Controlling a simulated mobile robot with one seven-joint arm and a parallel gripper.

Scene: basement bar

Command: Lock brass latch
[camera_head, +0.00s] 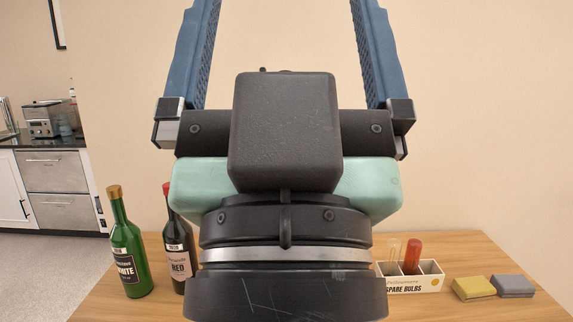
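My gripper (285,10) is large in the middle of the picture and points upward. Its two blue ridged fingers stand wide apart with only bare beige wall showing between them. The upper ends of the fingers run to the top edge of the picture, so their tips may be cut off. I see no brass latch in this view. The gripper's body and wrist hide the middle of the table and part of the wall.
A wooden table (500,308) carries a green white-wine bottle (126,250) and a dark red-wine bottle (178,240) at left. Kitchen cabinets (58,185) stand far left.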

